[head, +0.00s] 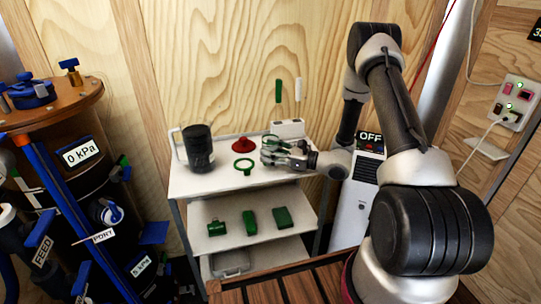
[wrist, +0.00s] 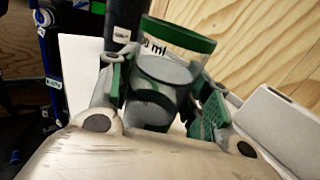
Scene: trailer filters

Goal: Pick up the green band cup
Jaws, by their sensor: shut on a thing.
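The green band cup (wrist: 180,34) is a clear cup with a green rim and dark "ml" lettering. It stands between the fingers of my gripper (wrist: 165,92) in the wrist view. The fingers, with green pads, are closed on its sides. In the head view my gripper (head: 284,152) reaches in from the right over the white cart's top shelf (head: 215,181). The cup is mostly hidden by the fingers there. I cannot tell whether its base touches the shelf.
A red funnel-like piece (head: 243,145) and a green ring (head: 244,165) lie left of my gripper. A white holder (head: 287,128) stands behind. Green blocks (head: 250,221) rest on the lower shelf. A white unit (head: 352,205) stands right.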

